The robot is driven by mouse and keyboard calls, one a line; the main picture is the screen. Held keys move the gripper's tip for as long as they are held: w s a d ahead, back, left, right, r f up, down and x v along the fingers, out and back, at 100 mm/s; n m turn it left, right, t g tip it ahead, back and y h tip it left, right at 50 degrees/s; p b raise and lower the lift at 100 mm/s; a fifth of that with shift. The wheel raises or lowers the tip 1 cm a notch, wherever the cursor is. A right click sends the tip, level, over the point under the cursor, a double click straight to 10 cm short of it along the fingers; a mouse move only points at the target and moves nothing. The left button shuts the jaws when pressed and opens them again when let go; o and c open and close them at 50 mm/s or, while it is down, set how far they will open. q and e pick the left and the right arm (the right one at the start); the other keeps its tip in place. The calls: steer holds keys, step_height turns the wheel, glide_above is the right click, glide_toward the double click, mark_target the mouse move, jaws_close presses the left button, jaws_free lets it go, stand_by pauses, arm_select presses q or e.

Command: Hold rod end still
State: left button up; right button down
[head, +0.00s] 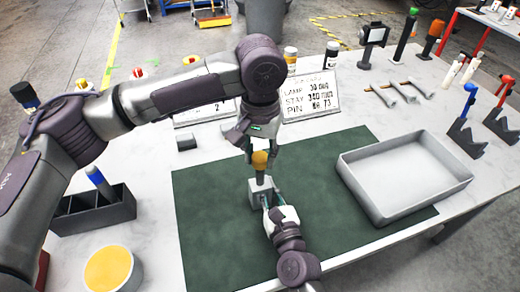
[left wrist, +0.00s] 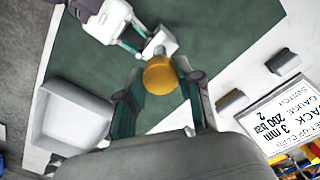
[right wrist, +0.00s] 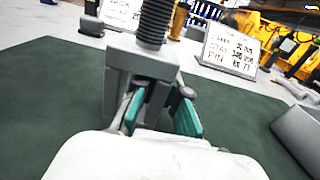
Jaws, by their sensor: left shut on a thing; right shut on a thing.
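A grey block (head: 262,194) stands upright on the green mat (head: 215,235), also seen in the right wrist view (right wrist: 118,62). A threaded rod (right wrist: 153,22) rises from its top. A yellow-orange knob (head: 260,160) sits above the block, round in the left wrist view (left wrist: 160,76). My left gripper (head: 250,150) comes from above and is shut on the knob, its teal fingers (left wrist: 158,98) on either side. My right gripper (head: 271,202) reaches in from the front, its teal fingers (right wrist: 160,112) shut on the block's lower front. The exact contact is partly hidden.
A grey tray (head: 405,175) lies on the mat's right. Sign cards (head: 310,97) stand behind. A dark bin (head: 95,212) and a yellow-topped round tub (head: 110,270) are at left. Blue and red clamps on dark stands (head: 463,130) are at far right. The mat's left part is clear.

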arm_select(q)
steer(key=shift+f, duration=0.55)
stand_by(0.4)
